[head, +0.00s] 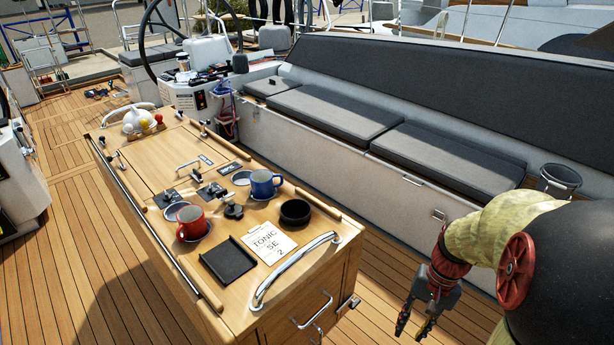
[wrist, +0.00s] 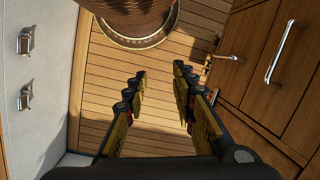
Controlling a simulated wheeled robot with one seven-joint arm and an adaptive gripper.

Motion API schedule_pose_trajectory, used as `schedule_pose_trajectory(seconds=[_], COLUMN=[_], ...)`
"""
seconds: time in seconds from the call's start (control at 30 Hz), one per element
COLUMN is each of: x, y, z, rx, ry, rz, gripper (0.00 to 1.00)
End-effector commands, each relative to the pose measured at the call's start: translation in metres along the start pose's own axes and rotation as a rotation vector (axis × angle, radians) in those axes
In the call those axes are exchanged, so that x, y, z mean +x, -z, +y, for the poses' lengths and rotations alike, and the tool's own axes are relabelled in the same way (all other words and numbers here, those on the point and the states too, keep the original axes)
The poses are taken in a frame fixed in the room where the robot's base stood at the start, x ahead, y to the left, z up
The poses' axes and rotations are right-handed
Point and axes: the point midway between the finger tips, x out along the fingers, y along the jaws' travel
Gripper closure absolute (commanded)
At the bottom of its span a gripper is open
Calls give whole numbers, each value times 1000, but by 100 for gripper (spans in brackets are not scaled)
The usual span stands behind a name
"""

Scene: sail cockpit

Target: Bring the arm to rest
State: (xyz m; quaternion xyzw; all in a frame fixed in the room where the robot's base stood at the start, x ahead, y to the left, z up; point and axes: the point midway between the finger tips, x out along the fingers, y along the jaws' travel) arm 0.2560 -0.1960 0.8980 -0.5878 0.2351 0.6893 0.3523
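My gripper (head: 414,326) hangs at the right of the head view, pointing down beside the near right end of the wooden cockpit table (head: 220,268). It is over the deck, between the table and the bench, apart from both. In the wrist view my gripper (wrist: 160,72) has its two fingers well apart, with only deck planks (wrist: 150,110) between them. It holds nothing. My arm is bent, and its upper part is cut off by the right edge of the head view.
The table carries a red mug (head: 192,224), a blue mug (head: 264,184), a black bowl (head: 295,212), a black tray (head: 229,260) and a printed card (head: 264,243). Deck at left (head: 75,260) is clear.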

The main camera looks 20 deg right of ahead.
Motion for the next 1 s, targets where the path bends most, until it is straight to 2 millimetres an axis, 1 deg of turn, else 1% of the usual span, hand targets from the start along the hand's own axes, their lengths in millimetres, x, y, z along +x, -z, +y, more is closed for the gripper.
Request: schedule_pose_trajectory(seconds=[0.03, 0.1, 0.27, 0.43, 0.6, 0.7, 0.8, 1.0], x=[-16, -34, -72, -107, -142, -152, -154, -153], y=[-6, -16, -44, -84, -125, -142, -153, -158], z=[-15, -32, -71, -110, -148, -162, -169, -174], rx=[-63, -145, -354, -564, -742, -817, -864, -889], ry=[-24, -51, -84, -69, -4, 25, 39, 43], rz=[57, 128, 289, 440, 569, 605, 614, 608], gripper=[74, 74, 74, 74, 74, 74, 74, 74])
